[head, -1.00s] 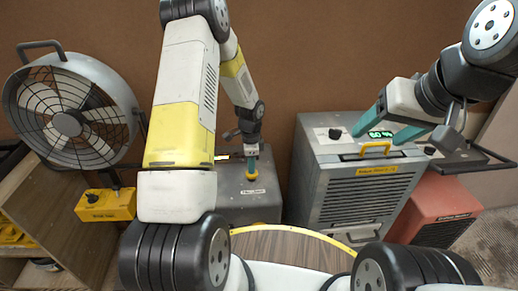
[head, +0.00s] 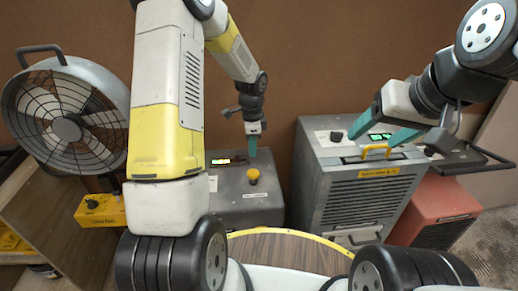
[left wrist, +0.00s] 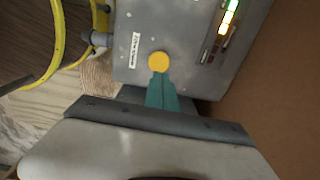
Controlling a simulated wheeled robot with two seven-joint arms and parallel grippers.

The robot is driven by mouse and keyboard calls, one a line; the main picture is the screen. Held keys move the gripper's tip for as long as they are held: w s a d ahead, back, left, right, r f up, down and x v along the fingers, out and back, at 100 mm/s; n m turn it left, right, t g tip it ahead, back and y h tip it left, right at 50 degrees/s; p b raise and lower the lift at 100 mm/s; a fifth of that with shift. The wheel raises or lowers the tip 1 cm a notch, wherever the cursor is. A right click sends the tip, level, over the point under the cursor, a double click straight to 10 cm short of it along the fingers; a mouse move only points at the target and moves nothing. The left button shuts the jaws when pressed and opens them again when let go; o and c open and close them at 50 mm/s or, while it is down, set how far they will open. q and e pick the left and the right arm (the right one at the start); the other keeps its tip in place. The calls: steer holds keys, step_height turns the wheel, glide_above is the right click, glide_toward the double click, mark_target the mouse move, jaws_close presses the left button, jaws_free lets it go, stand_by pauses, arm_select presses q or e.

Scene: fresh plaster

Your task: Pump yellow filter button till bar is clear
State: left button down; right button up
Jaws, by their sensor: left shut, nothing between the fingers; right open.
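The yellow round button (head: 253,175) sits on top of a grey metal box (head: 232,215) with a small white label. It also shows in the left wrist view (left wrist: 159,61). My left gripper (head: 252,150) is shut and empty, its teal tips just above and behind the button, seemingly apart from it. In the left wrist view my left gripper (left wrist: 161,78) points at the button. The indicator bar (left wrist: 226,22) on the box is lit, green and yellow with a reddish end. It shows small in the head view (head: 221,161). My right gripper (head: 382,136) is open over the grey louvred machine.
The grey louvred machine (head: 370,205) has a yellow handle (head: 377,150), a black knob and a green display. A red box (head: 440,205) stands to its right. A caged fan (head: 68,125) and a yellow control box (head: 100,210) are at left. A round wooden surface (head: 280,253) lies in front.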

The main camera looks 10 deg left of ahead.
arm_select(q)
steer(key=shift+r, duration=1.7)
